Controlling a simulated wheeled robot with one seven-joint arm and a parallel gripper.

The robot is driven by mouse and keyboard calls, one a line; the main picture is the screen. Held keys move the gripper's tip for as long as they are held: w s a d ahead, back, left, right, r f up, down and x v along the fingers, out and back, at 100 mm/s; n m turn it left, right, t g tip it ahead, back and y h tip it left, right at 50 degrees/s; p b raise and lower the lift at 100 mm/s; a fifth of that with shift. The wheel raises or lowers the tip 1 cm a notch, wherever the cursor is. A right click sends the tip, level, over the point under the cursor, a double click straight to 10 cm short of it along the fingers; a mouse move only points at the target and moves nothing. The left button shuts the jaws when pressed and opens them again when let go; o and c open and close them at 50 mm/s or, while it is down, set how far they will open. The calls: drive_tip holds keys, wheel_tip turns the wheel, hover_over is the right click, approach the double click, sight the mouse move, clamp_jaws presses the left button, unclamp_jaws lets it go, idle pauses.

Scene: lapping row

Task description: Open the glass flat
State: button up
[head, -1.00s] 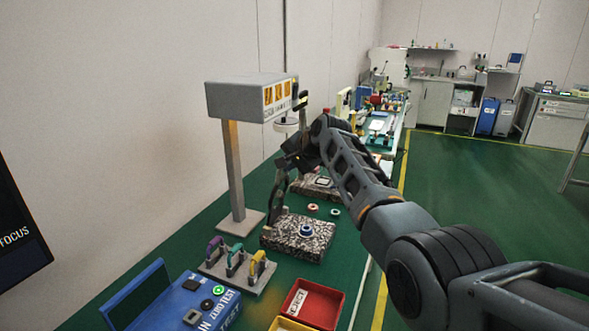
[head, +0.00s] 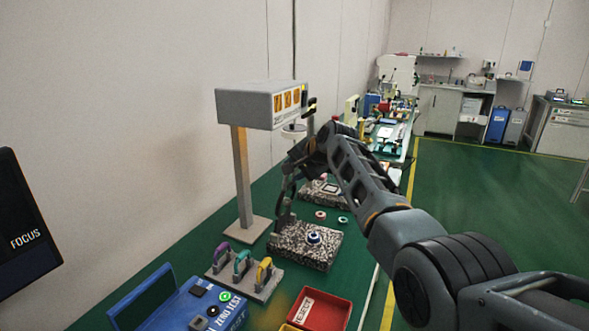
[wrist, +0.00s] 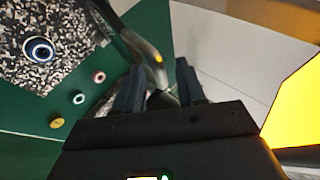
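The glass flat appears to be the piece in a curved grey frame (head: 285,203), standing steeply raised at the left edge of a speckled granite plate (head: 318,258). Its glass cannot be made out. In the wrist view the frame (wrist: 143,48) carries a small yellow dot and runs down toward the gap between my fingers. My gripper (wrist: 158,82) has its two fingers apart, with part of the grey frame between or just beyond them; contact cannot be told. In the head view my gripper (head: 290,178) is beside the frame's upper end. A blue-rimmed ring (head: 313,237) lies on the plate.
A lamp with a grey box head (head: 258,106) stands close to my gripper. Several coloured-handled tools (head: 242,268), a blue zero-test box (head: 205,310) and a red reject tray (head: 325,312) are in front. Another granite block (head: 330,202) and small rings (head: 321,215) lie behind.

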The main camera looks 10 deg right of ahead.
drive_tip(key=v, duration=0.7)
drive_tip(key=shift+s+r, duration=0.25)
drive_tip(key=shift+s, duration=0.1)
drive_tip(key=shift+d, duration=0.15)
